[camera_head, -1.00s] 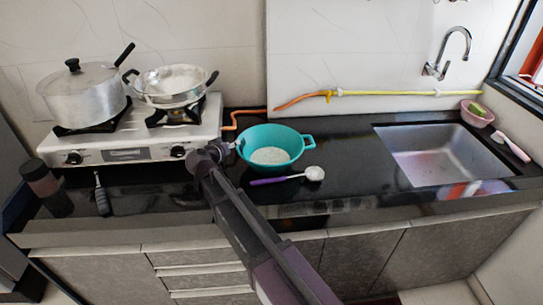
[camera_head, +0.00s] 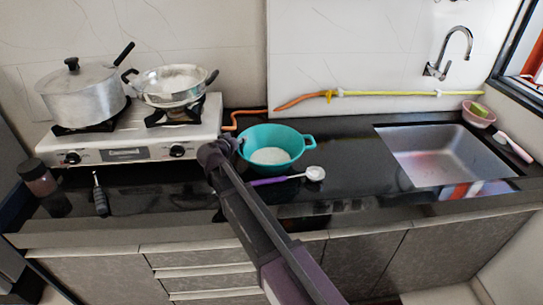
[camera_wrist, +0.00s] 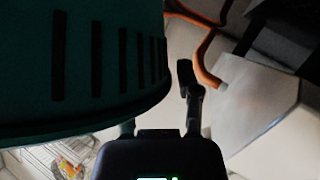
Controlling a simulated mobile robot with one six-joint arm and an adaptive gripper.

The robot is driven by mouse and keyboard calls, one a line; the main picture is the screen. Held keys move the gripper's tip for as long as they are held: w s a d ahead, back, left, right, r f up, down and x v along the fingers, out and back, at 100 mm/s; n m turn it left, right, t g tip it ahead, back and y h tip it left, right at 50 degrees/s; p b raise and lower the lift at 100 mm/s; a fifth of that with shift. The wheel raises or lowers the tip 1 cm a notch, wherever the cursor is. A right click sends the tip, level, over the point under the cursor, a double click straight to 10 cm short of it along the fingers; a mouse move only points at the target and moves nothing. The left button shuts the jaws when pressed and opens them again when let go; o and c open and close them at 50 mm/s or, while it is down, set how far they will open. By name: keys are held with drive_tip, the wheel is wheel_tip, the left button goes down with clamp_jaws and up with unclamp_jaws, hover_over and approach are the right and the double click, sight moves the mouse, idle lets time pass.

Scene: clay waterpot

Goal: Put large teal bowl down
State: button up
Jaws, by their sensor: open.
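The large teal bowl (camera_head: 285,139) rests upright on the black counter, right of the stove, with white contents inside. In the wrist view, the slotted teal bowl wall (camera_wrist: 80,60) fills the upper left, very close to the camera. My gripper (camera_head: 215,152) is at the bowl's left side in the head view, and its fingertips are hard to make out there. In the wrist view my gripper (camera_wrist: 160,98) is open. One finger stands right of the bowl wall, and the other is mostly hidden by the bowl. I cannot tell whether either finger touches it.
A purple-handled spoon (camera_head: 313,173) lies in front of the bowl. The stove (camera_head: 125,150) carries a lidded pot (camera_head: 82,96) and a wok (camera_head: 172,97). An orange hose (camera_head: 300,101) runs behind. The sink (camera_head: 450,155) is at right. Clear counter lies between bowl and sink.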

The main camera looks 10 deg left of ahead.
drive_tip(key=shift+c, duration=0.2)
clamp_jaws()
drive_tip(key=shift+r, duration=0.15)
wheel_tip(320, 180, up, 3)
drive_tip(key=p, duration=0.2)
drive_tip(key=shift+f+p, duration=0.2)
drive_tip(key=shift+p, duration=0.2)
drive_tip(key=s+d+r+p, duration=0.1)
drive_tip(key=s+d, duration=0.2)
drive_tip(key=s, duration=0.4)
drive_tip(key=s+d+r+p, duration=0.1)
drive_tip(key=s+d, duration=0.2)
drive_tip(key=s, duration=0.4)
drive_tip(key=shift+s+d, duration=0.3)
drive_tip(key=shift+d, duration=0.05)
drive_tip(key=shift+r, duration=0.15)
wheel_tip(320, 180, up, 9)
drive_tip(key=p, duration=0.9)
drive_tip(key=shift+f, duration=0.2)
idle(0.4)
